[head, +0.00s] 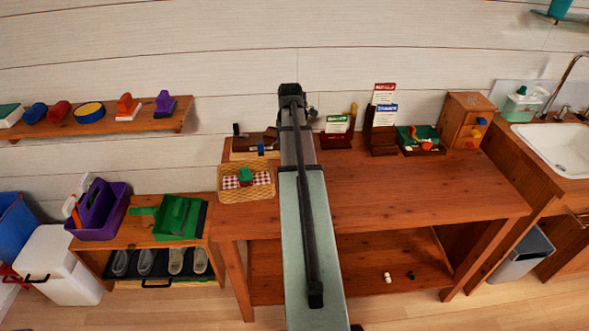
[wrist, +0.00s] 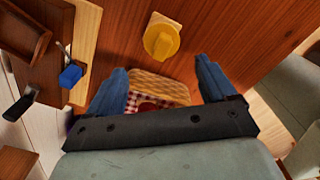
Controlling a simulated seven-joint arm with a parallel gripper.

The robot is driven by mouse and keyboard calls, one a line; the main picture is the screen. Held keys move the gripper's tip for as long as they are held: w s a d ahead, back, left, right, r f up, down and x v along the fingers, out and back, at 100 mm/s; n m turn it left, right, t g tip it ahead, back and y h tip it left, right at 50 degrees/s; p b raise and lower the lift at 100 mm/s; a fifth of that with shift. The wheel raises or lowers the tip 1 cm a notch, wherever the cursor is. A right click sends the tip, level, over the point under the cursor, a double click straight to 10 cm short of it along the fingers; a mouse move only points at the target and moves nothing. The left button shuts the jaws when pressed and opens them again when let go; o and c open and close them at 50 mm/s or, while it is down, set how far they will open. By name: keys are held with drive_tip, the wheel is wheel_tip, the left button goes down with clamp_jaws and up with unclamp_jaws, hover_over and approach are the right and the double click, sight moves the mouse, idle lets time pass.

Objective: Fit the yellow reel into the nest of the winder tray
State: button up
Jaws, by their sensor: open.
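A yellow round piece with a raised bar across it, apparently the yellow reel (wrist: 161,42), rests on a small pale wooden base on the brown table. In the head view my arm seems to hide it. My gripper (wrist: 160,86) is open, with its two blue fingers apart and nothing held between them. The reel lies beyond the fingertips in the wrist view. A wooden fixture with a pale edge, a dark block and a blue part, possibly the winder tray (wrist: 86,38), lies left of the reel; it also shows in the head view (head: 240,156). I cannot make out its nest.
A wicker basket (head: 232,194) with a checked cloth and a green item stands at the table's left front. Card holders (head: 337,141), a tray of small items (head: 437,149) and a wooden cabinet (head: 466,120) line the back. The table's right front (head: 430,195) is clear.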

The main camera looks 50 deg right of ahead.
drive_tip(key=shift+f, duration=1.75)
drive_tip(key=shift+s+d+f, duration=0.2)
drive_tip(key=shift+f, duration=0.5)
drive_tip(key=shift+s+d+f, duration=0.1)
drive_tip(key=shift+f, duration=0.85)
drive_tip(key=shift+s+d+f, duration=0.1)
drive_tip(key=shift+f, duration=0.85)
drive_tip(key=c, duration=1.1)
